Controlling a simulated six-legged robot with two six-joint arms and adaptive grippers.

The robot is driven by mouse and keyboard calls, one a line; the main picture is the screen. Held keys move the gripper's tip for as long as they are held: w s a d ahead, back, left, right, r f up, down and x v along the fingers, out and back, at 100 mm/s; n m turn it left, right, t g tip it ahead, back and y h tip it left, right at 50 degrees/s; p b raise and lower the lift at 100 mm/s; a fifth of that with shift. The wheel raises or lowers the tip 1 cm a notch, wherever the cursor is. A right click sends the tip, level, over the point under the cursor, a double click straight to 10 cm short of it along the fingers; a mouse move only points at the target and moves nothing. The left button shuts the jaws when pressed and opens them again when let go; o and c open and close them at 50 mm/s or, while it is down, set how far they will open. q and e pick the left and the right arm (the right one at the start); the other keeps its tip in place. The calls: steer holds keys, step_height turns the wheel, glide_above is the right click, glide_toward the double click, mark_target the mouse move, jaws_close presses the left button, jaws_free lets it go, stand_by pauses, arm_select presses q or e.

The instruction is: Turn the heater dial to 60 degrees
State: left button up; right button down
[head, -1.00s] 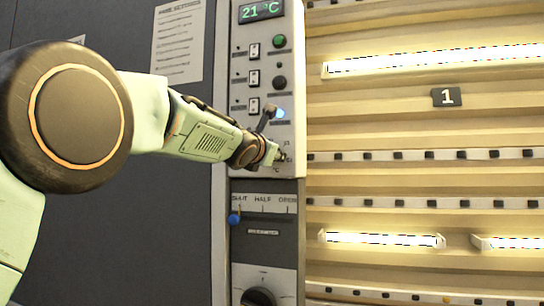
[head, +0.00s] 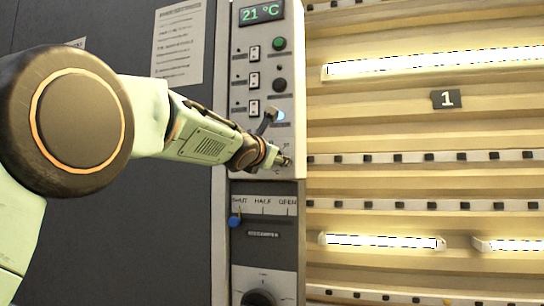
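The grey control panel (head: 293,150) stands upright in the middle of the head view. Its green display (head: 262,12) reads 21 °C. My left gripper (head: 278,138) is at the lower right of the panel's upper section. One finger points up, near a lit blue-white lamp, and the other points right, near small scale marks. The two fingers are spread apart with nothing seen held between them. The heater dial is not clearly seen; the gripper may cover it. Whether the fingers touch the panel cannot be told. My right gripper is not in view.
Three switches, a green button (head: 279,43) and a black button (head: 280,85) sit above the gripper. Below are a blue-knobbed slider (head: 235,221) at SHUT and a black knob (head: 258,298). A ribbed wall with light strips fills the right.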

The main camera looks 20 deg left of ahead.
arm_select(q)
steer(key=shift+n, duration=0.4)
